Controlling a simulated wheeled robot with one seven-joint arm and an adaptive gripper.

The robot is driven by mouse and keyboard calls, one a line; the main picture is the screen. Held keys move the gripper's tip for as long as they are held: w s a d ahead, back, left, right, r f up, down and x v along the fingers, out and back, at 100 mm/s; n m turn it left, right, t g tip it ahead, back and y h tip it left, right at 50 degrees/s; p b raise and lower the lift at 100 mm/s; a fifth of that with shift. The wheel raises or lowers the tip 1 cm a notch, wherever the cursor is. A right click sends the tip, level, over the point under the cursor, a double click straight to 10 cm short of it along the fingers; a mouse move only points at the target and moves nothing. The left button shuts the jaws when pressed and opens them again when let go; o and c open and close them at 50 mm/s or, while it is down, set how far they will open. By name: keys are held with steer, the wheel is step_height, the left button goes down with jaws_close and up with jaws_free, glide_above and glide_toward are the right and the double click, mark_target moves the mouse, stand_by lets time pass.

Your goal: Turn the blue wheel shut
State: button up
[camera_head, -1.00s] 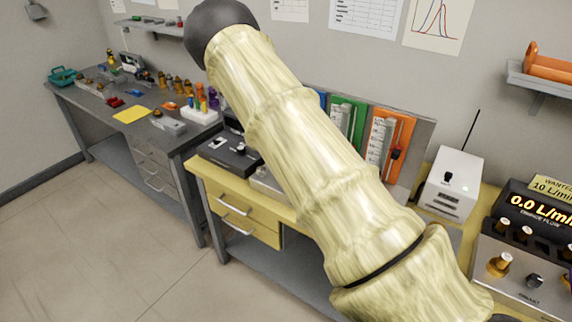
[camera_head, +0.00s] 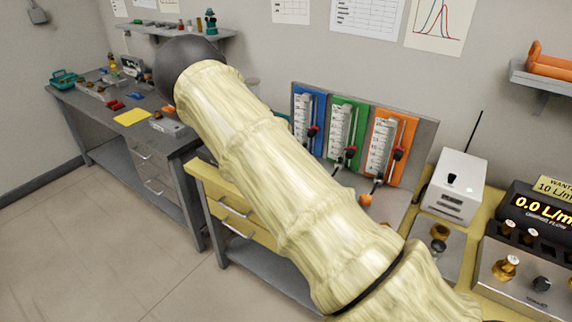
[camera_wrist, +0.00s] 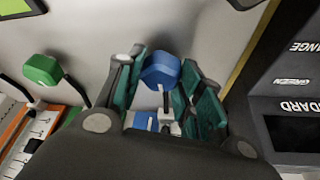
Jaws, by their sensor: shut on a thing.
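The blue wheel (camera_wrist: 159,71) is a faceted knob on a thin stem, in the middle of the wrist view. My gripper (camera_wrist: 168,82) has its teal-padded fingers on both sides of the wheel and is shut on it. The wheel's top shows between the fingers. In the head view the blue panel (camera_head: 298,106) with its white scale is in sight at the left of the rack. The blue wheel and my gripper are hidden behind my pale arm there.
A green wheel (camera_wrist: 42,70) stands left of my gripper in the wrist view. Green (camera_head: 346,122) and orange (camera_head: 408,128) panels stand beside the blue one. A white box (camera_head: 455,186) with an antenna and a flow display (camera_head: 538,206) are at the right.

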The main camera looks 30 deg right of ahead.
steer(key=shift+w, duration=0.1)
steer(key=o, duration=1)
steer(key=v, duration=1.2)
